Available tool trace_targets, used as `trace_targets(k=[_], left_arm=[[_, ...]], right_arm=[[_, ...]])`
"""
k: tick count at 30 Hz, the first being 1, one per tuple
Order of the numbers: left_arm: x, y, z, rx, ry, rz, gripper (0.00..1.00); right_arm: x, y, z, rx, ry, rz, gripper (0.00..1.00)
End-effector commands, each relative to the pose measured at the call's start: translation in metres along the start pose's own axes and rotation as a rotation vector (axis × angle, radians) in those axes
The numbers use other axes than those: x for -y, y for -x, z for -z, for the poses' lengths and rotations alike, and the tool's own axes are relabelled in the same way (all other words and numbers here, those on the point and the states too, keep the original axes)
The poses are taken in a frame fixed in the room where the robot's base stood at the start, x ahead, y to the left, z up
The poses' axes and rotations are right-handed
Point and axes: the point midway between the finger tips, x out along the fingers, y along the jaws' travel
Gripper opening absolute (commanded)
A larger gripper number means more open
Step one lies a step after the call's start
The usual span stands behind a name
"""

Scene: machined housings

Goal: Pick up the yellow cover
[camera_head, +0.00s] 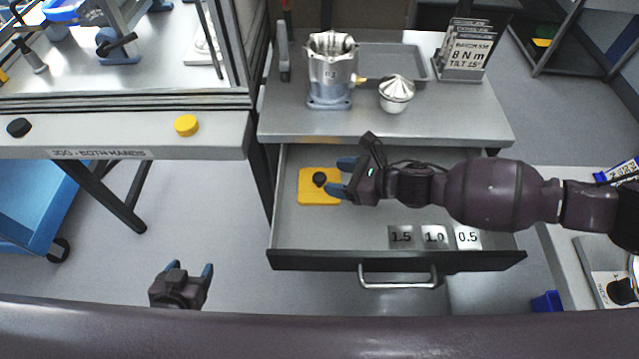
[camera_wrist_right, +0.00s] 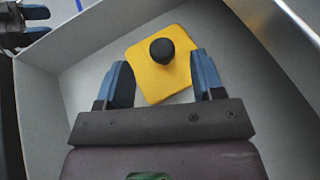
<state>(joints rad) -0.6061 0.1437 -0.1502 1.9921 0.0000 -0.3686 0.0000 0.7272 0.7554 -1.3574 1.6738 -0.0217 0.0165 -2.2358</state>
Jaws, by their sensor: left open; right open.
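The yellow cover (camera_head: 311,190) is a flat square plate with a black knob (camera_head: 319,179) on it. It lies in the left part of an open drawer. In the right wrist view the cover (camera_wrist_right: 150,84) lies tilted beyond my fingertips, with its knob (camera_wrist_right: 162,50) further out. My right gripper (camera_head: 341,178) is open, its blue fingertips beside the cover's right edge, with nothing between them. In the right wrist view the fingers (camera_wrist_right: 162,82) stand either side of the cover; contact cannot be told. My left gripper (camera_head: 190,270) is open and empty, low and left of the drawer.
The drawer (camera_head: 300,240) has raised walls and a front handle (camera_head: 398,283); labelled plates (camera_head: 434,237) lie inside. The metal top (camera_head: 290,120) above holds a housing (camera_head: 331,70), a finned part (camera_head: 397,93), a tray (camera_head: 385,62) and a sign (camera_head: 464,55).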

Motion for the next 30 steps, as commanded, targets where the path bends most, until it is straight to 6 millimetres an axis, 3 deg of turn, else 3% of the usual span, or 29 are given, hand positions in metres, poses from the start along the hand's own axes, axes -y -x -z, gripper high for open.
trace_targets(k=[10, 20, 30], left_arm=[[-0.001, -0.005, -0.005, 0.002, -0.001, -0.002, 0.66], [-0.001, -0.006, -0.004, 0.001, -0.001, -0.002, 0.66], [-0.001, -0.004, -0.006, 0.005, 0.0, -0.001, 0.66]], right_arm=[[0.0, -0.043, 0.011, 0.0, -0.002, -0.001, 0.62], [0.0, -0.049, 0.01, 0.0, -0.001, 0.0, 0.62], [0.0, -0.049, 0.01, 0.0, -0.001, 0.0, 0.13]])
